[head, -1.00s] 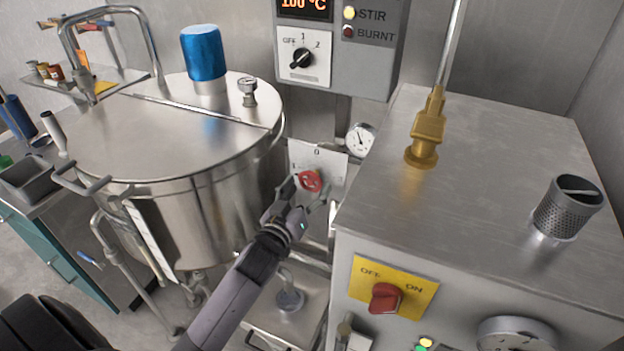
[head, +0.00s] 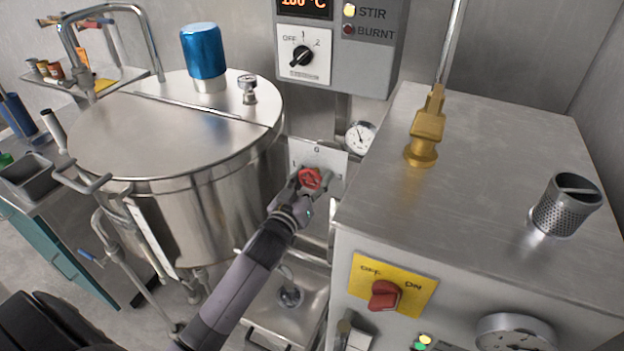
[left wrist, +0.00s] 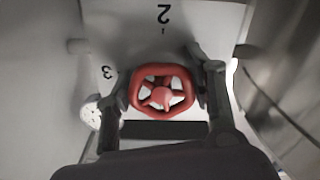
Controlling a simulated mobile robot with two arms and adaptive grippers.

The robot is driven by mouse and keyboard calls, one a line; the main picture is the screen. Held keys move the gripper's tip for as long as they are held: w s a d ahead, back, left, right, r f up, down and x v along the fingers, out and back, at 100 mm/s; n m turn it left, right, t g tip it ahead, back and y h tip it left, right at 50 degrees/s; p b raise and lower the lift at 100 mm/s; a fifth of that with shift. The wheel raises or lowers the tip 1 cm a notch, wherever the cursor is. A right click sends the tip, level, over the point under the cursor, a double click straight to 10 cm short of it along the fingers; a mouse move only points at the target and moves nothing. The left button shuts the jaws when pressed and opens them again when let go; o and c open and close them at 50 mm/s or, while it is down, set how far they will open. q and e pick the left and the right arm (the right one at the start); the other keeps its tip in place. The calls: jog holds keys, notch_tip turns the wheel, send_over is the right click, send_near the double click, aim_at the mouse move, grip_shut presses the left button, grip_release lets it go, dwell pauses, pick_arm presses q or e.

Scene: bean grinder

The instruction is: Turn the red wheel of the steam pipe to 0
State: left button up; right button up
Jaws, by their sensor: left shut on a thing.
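The red wheel (head: 310,178) sits in front of a pale dial plate (head: 329,160) on the back wall, between the steel kettle and the grey machine. A 0 shows at the plate's top in the head view. My left gripper (head: 311,187) reaches up to the wheel from below and is shut on it. In the left wrist view the red wheel (left wrist: 161,91) lies between the two fingers of my left gripper (left wrist: 163,92), with a 2 and a 3 on the plate beyond it. The wheel's pointer cannot be made out. My right gripper is not in view.
A large steel kettle (head: 205,210) with a blue cap stands close on the left. A grey machine (head: 480,170) with a red OFF/ON knob (head: 384,295) stands close on the right. A pressure gauge (head: 360,137) is just right of the plate. A steel sink (head: 290,305) lies below.

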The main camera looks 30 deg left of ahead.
pick_arm(q)
jog(key=c, duration=0.5)
jog(key=shift+m, duration=0.3)
jog(key=m+p, duration=0.1)
jog(key=m, duration=0.1)
jog(key=shift+a+m, duration=0.1)
jog(key=shift+m, duration=0.3)
jog(key=m+p, duration=0.1)
jog(key=m, duration=0.3)
jog(key=shift+a+m, duration=0.1)
jog(key=shift+m, duration=0.2)
jog(key=m+p, duration=0.1)
jog(key=m, duration=0.3)
jog(key=shift+a+r+m, duration=0.1)
jog(key=shift+m, duration=0.2)
jog(key=m, duration=0.5)
jog(key=shift+r, duration=0.1)
jog(key=shift+a+m, duration=0.1)
jog(key=shift+m, duration=0.2)
